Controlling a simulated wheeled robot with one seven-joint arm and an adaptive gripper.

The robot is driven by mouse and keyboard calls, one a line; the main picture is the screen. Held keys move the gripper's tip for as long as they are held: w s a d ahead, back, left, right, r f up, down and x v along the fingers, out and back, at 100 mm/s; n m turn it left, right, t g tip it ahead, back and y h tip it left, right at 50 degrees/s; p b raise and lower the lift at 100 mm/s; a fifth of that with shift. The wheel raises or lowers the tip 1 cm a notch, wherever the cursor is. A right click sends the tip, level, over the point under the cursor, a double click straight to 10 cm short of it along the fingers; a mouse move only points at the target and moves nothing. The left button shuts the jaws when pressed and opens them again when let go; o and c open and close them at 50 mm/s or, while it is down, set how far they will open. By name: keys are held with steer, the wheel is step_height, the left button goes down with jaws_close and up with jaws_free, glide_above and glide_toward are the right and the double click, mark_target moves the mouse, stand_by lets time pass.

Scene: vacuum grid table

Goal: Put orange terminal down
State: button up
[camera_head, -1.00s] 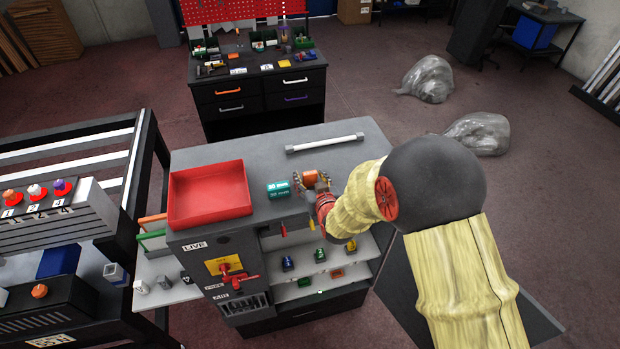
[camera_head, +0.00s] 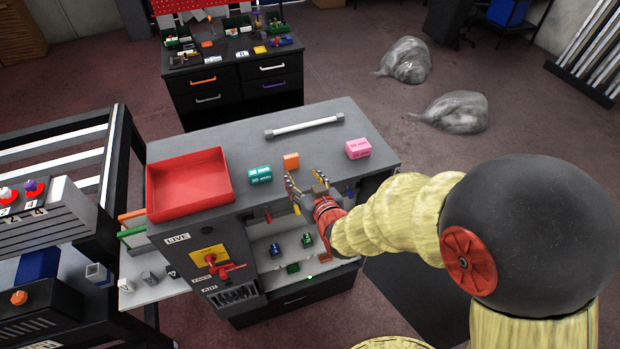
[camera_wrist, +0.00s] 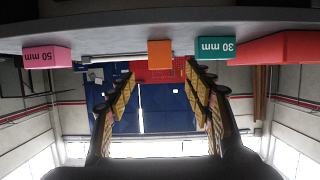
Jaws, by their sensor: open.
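The orange terminal (camera_head: 291,161) is a small orange block standing on the grey cabinet top (camera_head: 330,160), just right of the teal block (camera_head: 260,175). My gripper (camera_head: 307,180) is open and empty at the front edge of the top, in front of the orange block and apart from it. In the wrist view, which is upside down, the orange block (camera_wrist: 160,54) rests on the surface between the pink 50 mm block (camera_wrist: 47,57) and the teal 30 mm block (camera_wrist: 215,48). The open fingers (camera_wrist: 158,90) hold nothing.
A red tray (camera_head: 190,183) lies on the left of the top. A white bar handle (camera_head: 304,126) is at the back and a pink block (camera_head: 358,148) at the right. Small green and blue parts sit on a shelf (camera_head: 290,252) below my gripper.

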steer(key=s+d+r+m+g+h, duration=0.2)
steer(key=s+d+r+g, duration=0.1)
steer(key=s+d+r, duration=0.55)
steer(key=s+d+r+g+h, duration=0.1)
steer(key=s+d+r+g, duration=0.1)
steer(key=s, duration=0.7)
steer(key=s+d+r+m+g, duration=0.1)
steer(key=s+d+r, duration=0.3)
steer(key=s, duration=0.6)
steer(key=shift+d+r+g+h, duration=0.35)
steer(key=shift+d+g+h, duration=0.05)
steer(key=shift+d+g, duration=0.55)
